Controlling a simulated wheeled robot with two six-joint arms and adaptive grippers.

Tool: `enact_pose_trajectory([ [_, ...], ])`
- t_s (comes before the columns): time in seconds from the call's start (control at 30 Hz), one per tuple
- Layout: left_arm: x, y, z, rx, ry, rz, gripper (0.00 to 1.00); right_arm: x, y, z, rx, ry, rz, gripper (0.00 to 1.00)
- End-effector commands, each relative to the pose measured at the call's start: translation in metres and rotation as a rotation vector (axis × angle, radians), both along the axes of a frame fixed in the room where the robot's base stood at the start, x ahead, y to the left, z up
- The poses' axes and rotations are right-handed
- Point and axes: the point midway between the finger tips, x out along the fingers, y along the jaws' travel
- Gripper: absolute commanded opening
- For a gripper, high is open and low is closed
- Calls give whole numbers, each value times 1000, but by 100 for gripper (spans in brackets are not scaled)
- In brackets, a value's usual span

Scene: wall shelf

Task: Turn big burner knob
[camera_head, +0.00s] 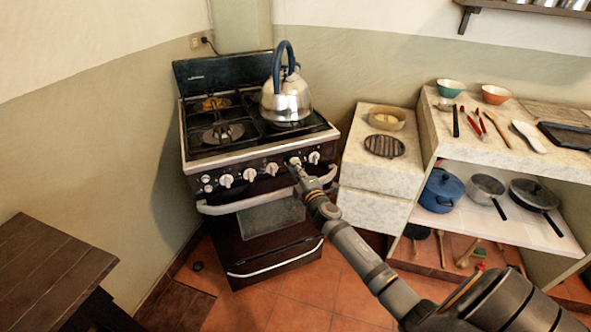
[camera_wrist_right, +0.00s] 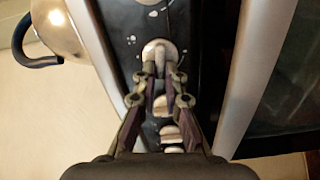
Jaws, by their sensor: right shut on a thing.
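The stove (camera_head: 240,150) has a row of white knobs on its dark front panel. My right gripper (camera_head: 296,168) reaches the panel from the lower right and is shut on one white knob (camera_head: 295,161), second from the right end of the row. In the right wrist view, my right gripper (camera_wrist_right: 158,72) has its fingertips on either side of this knob (camera_wrist_right: 158,48), whose raised grip lies along the picture's vertical. More knobs show between the fingers, including a white knob (camera_wrist_right: 162,104). Labels on the panel are too small to read. My left gripper is not in view.
A steel kettle (camera_head: 287,102) with a blue handle stands on a right-hand burner. The oven handle bar (camera_head: 240,203) runs just below the knobs, close to my right gripper. A marble counter (camera_head: 373,182) stands to the right. A wooden table (camera_head: 45,265) is at the lower left.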

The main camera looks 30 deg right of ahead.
Motion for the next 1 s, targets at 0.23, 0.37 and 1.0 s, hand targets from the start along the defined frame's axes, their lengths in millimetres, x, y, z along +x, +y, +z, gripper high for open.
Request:
enact_pose_trajectory([
  [0.23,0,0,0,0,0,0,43,0,0,-1,-17,5,0,0],
  [0.37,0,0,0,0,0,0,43,0,0,-1,-17,5,0,0],
  [1.0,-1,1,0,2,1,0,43,-2,0,-1,-18,4,0,33],
])
